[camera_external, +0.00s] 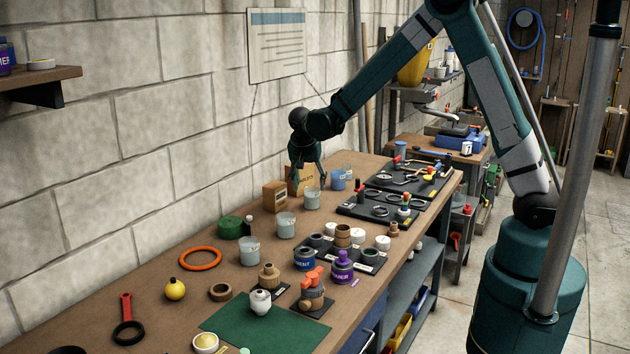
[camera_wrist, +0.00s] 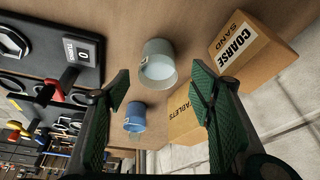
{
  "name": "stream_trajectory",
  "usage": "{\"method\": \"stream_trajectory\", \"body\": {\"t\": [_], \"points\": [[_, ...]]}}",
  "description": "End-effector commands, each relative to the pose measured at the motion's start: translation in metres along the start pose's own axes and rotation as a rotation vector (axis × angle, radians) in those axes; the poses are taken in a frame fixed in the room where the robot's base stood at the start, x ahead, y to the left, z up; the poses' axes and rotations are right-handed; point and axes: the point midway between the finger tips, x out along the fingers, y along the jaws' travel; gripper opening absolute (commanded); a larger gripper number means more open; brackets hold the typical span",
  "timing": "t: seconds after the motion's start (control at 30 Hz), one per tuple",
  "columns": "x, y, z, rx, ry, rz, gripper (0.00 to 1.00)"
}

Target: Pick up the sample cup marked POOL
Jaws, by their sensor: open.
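My gripper (camera_external: 308,176) is open above the back part of the bench. In the wrist view my gripper (camera_wrist: 160,74) has its two green-padded fingers wide apart with nothing held. A pale grey, clear-walled cup (camera_wrist: 160,65) stands between them in the picture, apart from both pads. It appears to be the cup (camera_external: 312,200) just below my gripper in the external view. Other similar cups stand nearer the camera, one at mid-bench (camera_external: 286,226) and one further forward (camera_external: 249,252). A blue cup (camera_external: 338,181) stands beyond my gripper. I cannot read POOL on any cup.
A tan box labelled COARSE SAND (camera_wrist: 252,48) and a TABLETS box (camera_wrist: 187,124) stand close to the right finger in the wrist view. Black tool trays (camera_external: 380,210) lie to the right. The block wall (camera_external: 150,120) runs along the bench's left side.

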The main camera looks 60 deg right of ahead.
Motion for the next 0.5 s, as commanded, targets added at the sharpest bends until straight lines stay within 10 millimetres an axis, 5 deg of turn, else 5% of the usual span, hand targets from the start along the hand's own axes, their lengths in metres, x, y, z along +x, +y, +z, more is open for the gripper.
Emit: {"method": "stream_trajectory", "body": {"t": [0.5], "points": [[0.024,0.001,0.0,0.0,0.0,0.0,0.54]]}}
